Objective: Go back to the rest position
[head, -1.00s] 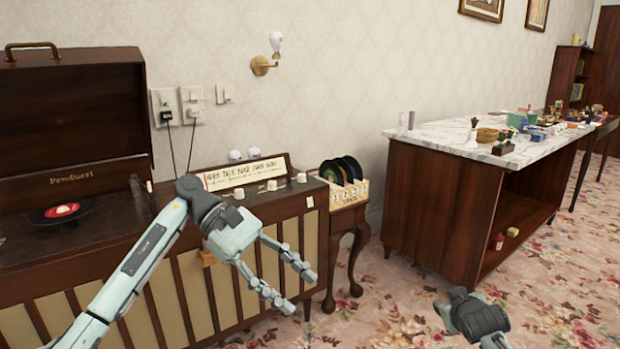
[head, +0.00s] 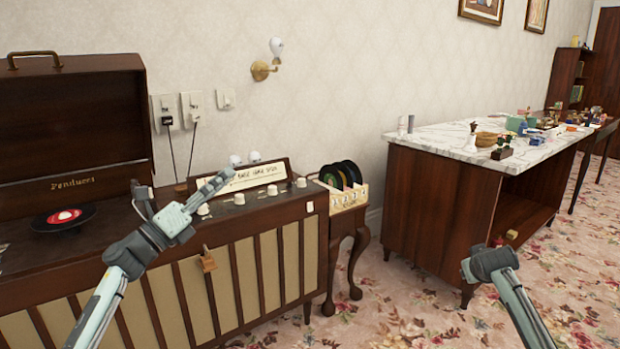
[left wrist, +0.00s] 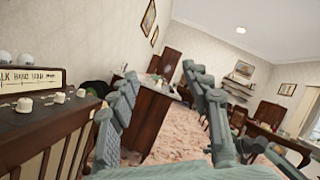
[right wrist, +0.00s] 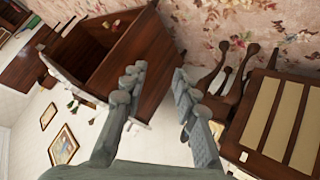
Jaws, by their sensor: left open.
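My left gripper (head: 212,187) is in front of the record console's control panel, seen nearly edge-on in the head view. In the left wrist view its two fingers (left wrist: 160,78) stand apart with nothing between them. My right arm (head: 495,265) enters at the lower right of the head view, over the carpet; its gripper is not clearly visible there. In the right wrist view the right gripper's fingers (right wrist: 158,75) are apart and empty.
The wooden record console (head: 240,220) with its raised lid (head: 75,120) stands close on the left. A small table (head: 350,232) holds a rack of records. A marble-topped counter (head: 440,138) with several small items stands at the right. Flowered carpet (head: 400,310) lies open between.

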